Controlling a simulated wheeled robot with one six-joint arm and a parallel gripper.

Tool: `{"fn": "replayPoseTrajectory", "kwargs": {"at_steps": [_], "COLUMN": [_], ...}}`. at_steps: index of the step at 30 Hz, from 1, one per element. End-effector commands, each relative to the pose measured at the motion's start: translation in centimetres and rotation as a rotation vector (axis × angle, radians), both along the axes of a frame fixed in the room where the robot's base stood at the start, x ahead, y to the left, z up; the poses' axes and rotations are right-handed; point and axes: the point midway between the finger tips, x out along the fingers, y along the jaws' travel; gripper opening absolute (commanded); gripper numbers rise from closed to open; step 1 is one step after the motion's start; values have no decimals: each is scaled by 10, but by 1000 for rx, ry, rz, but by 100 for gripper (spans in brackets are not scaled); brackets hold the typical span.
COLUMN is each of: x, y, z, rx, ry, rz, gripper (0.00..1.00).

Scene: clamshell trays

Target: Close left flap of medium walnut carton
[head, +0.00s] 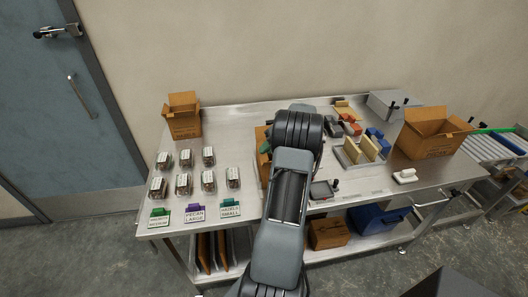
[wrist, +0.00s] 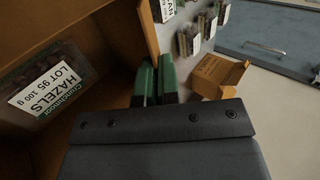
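In the wrist view I look into an open brown carton (wrist: 85,62), with a clear clamshell of hazels (wrist: 45,88) labelled HAZELS lying inside. One upright brown panel or flap (wrist: 146,28) of it reaches down to the green fingertips of my gripper (wrist: 155,78). The fingers are close together, with no object clearly visible between them; contact with the panel is unclear. In the head view my arm hides most of this middle carton (head: 262,140), and only its left edge shows. No carton label that says walnut is readable.
An open carton (head: 184,123) stands at the back left and a larger open one (head: 428,140) at the right. Several clamshells (head: 183,184) stand in rows left of my arm. Tools and blocks (head: 368,147) crowd the bench (head: 225,122) to its right.

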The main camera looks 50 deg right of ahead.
Motion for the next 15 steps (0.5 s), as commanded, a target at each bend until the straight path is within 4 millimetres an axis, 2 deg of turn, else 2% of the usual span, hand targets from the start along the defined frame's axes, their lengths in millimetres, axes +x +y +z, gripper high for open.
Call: {"fn": "replayPoseTrajectory", "kwargs": {"at_steps": [15], "x": [-1], "y": [0], "z": [-2], "rx": [40], "ry": [-28], "rz": [3], "gripper": [0]}}
